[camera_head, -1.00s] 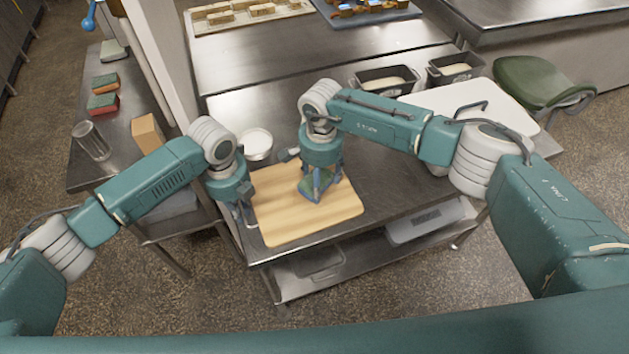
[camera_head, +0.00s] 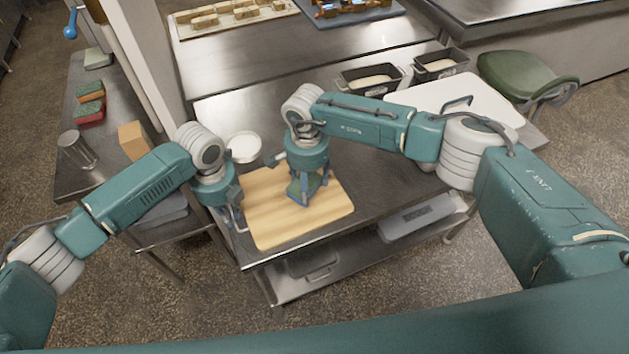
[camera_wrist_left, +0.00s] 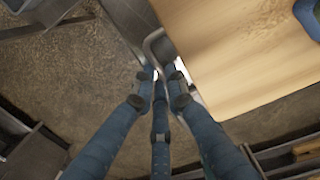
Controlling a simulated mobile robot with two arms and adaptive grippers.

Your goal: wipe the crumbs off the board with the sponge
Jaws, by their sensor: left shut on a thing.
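The pale wooden board (camera_head: 275,225) lies on the front left of the steel table; its corner also shows in the left wrist view (camera_wrist_left: 235,65). My left gripper (camera_head: 238,218) is at the board's left edge. In the left wrist view its fingertips (camera_wrist_left: 165,82) are shut on a metal loop (camera_wrist_left: 157,45) beside the board. My right gripper (camera_head: 304,196) points down over the middle of the board. Its fingers are closed about a green sponge (camera_head: 311,186), low at the board and mostly hidden by them. I cannot make out crumbs at this size.
A white bowl (camera_head: 244,147) stands behind the board. Two dark tins (camera_head: 368,77) and a white tray (camera_head: 455,98) are at the right. More sponges (camera_head: 89,112), a metal cup (camera_head: 76,150) and a tan block (camera_head: 133,140) are on the left side table.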

